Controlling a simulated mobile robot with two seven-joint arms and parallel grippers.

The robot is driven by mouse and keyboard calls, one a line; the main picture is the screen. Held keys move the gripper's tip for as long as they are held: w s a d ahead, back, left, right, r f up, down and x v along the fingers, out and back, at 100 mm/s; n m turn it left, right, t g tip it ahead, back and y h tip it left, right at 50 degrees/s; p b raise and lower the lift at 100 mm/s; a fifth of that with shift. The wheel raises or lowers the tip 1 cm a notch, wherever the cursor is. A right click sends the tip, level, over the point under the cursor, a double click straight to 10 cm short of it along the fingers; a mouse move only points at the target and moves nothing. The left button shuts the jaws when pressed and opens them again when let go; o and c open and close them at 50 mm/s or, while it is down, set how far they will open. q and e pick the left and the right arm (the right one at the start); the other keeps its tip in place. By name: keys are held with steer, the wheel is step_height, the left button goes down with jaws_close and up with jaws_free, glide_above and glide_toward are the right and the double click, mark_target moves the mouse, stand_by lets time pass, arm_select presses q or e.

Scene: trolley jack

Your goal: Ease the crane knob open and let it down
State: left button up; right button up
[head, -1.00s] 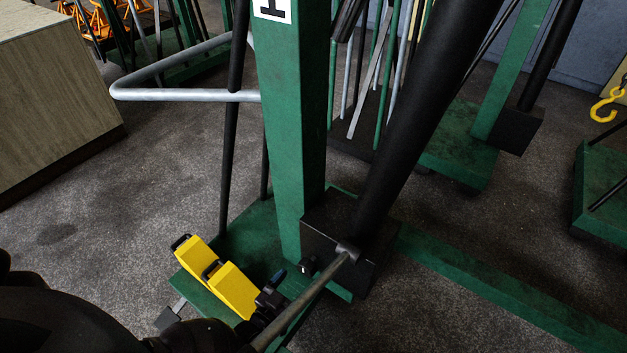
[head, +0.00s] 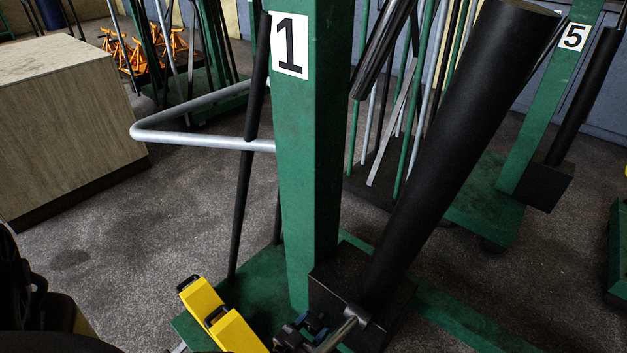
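The crane's green post (head: 312,170), marked 1, stands upright in the middle of the head view. A black pump block (head: 345,300) sits at its foot, with a thick black cylinder (head: 440,160) leaning up to the right. My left gripper (head: 312,325) is low in the picture, close against the block's near side. Its two blue-tipped fingers stand a little apart. The small dark knob lies at or between them, largely hidden, and I cannot tell whether they touch it. A metal handle bar (head: 338,332) passes just right of the gripper. My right gripper is not in view.
A grey tubular handle (head: 190,138) juts left from the post. A wooden cabinet (head: 70,110) stands at left. Another crane post (head: 545,110), marked 5, is at right. Bare floor lies at left.

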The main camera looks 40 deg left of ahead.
arm_select(q)
steer(key=c, duration=0.3)
